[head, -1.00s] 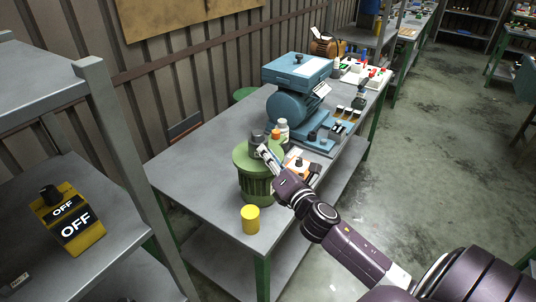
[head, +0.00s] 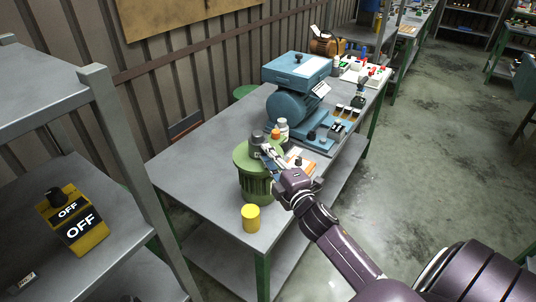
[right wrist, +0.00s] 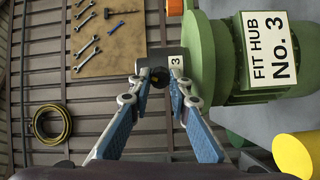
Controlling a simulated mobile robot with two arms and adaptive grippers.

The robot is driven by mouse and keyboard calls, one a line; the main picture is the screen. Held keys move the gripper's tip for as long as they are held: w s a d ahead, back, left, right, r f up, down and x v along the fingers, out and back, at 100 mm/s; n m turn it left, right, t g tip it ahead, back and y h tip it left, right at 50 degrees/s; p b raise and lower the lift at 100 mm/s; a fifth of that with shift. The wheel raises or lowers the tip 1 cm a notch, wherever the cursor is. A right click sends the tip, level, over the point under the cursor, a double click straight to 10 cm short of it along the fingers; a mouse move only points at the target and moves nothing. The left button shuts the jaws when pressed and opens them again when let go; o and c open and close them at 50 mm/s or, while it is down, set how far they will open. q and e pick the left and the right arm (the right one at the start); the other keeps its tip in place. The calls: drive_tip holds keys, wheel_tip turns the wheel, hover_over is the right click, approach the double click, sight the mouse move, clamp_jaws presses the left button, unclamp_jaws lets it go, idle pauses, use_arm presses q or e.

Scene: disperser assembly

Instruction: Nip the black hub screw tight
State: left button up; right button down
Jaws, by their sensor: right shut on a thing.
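The green motor (head: 256,178) stands upright on the near part of the table. In the right wrist view the motor (right wrist: 205,55) carries a label, "FIT HUB No. 3". A grey hub (head: 257,138) sits on its top; in the right wrist view the hub (right wrist: 176,62) has a "3" tag. The black hub screw (right wrist: 159,78) sticks out of the hub's side. My right gripper (right wrist: 158,82) is shut on the screw's head, its blue-padded fingers on either side. In the head view the right gripper (head: 266,151) reaches the hub from the right. My left gripper is out of view.
A yellow cylinder (head: 251,218) stands in front of the motor. A blue machine (head: 298,90) fills the table's middle. The table's left part (head: 190,165) is clear.

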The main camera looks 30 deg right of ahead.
drive_tip(key=shift+m, duration=0.6)
drive_tip(key=c, duration=1.8)
unclamp_jaws()
drive_tip(key=shift+s, duration=0.15)
drive_tip(key=s+a, duration=0.1)
drive_tip(key=s, duration=1)
drive_tip(key=shift+s+a, duration=0.3)
drive_tip(key=shift+s, duration=0.05)
